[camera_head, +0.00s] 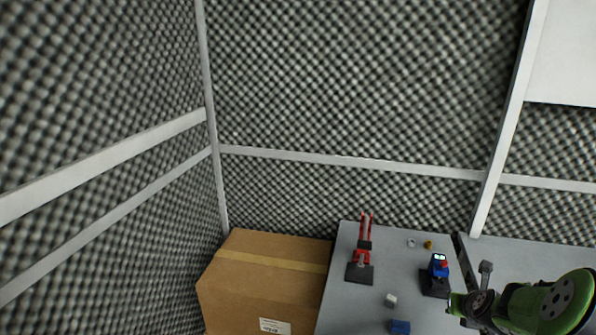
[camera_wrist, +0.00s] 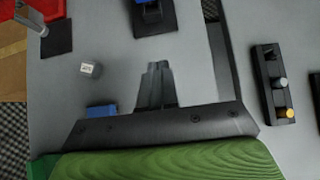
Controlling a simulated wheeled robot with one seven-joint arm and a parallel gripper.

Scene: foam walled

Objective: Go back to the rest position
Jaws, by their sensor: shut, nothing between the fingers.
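My gripper (camera_wrist: 157,84) shows in the wrist view with its two dark fingers together and nothing between them, above the grey table (camera_wrist: 195,85). In the head view my green arm is at the lower right, over the table's right side, and the fingers are hard to make out there. A small white cube (camera_wrist: 90,69) lies left of the fingers in the wrist view. A blue block (camera_wrist: 101,111) is partly hidden behind the gripper body.
On the table (camera_head: 340,310) stand a red device on a black base (camera_head: 360,272) and a blue device (camera_head: 437,268). A cardboard box (camera_head: 262,285) stands left of it. A black holder with round pegs (camera_wrist: 272,85) lies right of my gripper. Foam walls (camera_head: 350,80) enclose the place.

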